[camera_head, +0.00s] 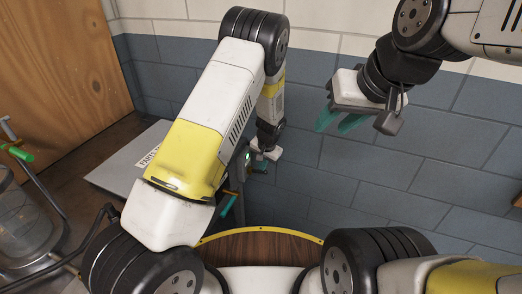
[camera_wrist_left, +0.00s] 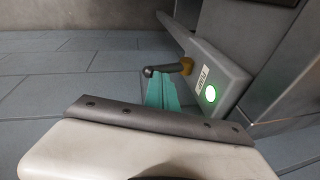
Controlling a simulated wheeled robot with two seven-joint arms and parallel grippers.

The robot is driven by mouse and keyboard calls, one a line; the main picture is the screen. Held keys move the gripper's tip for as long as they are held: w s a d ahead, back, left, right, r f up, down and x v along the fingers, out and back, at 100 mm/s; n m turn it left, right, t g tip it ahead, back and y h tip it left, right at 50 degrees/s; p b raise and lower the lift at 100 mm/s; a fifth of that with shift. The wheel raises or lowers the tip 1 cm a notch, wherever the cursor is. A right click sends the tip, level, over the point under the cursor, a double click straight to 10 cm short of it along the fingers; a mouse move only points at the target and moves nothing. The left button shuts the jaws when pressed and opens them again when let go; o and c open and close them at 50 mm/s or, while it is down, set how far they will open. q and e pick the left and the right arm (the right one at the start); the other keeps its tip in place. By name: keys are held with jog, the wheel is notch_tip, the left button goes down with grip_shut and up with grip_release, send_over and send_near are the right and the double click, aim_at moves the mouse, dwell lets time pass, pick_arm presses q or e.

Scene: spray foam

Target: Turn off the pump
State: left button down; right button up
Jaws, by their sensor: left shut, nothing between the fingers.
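The pump switch box (camera_wrist_left: 219,72) is grey, with a "PUMP" label and a lit green light (camera_wrist_left: 210,94). Its lever (camera_wrist_left: 166,69) has a yellow collar and a dark round knob and sticks out to the left in the left wrist view. My left gripper (camera_wrist_left: 162,92) has teal fingers, shut and empty, close to the lever; I cannot tell if they touch it. In the head view the green light (camera_head: 247,156) shows beside my left gripper (camera_head: 262,166), and the lever is hidden. My right gripper (camera_head: 338,122) is raised before the wall, fingers apart and empty.
A grey panel (camera_head: 125,171) with a "PARTS" label lies left of my left arm. A teal handle (camera_head: 228,206) is below the switch. A clear container (camera_head: 22,217) and a green-handled valve (camera_head: 20,153) stand at far left. The brick wall (camera_head: 400,170) is close behind.

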pick_arm(q)
jog(key=shift+s+d+f, duration=0.1)
jog(key=shift+d+f, duration=0.1)
jog(key=shift+f, duration=0.15)
jog(key=shift+s+d+f, duration=0.1)
jog(key=shift+d+f, duration=0.2)
jog(key=shift+f, duration=0.2)
jog(key=shift+s+d+f, duration=0.1)
jog(key=shift+d+f, duration=0.2)
jog(key=shift+f, duration=0.2)
jog(key=shift+s+d+f, duration=0.1)
jog(key=shift+d+f, duration=0.1)
jog(key=shift+f, duration=0.9)
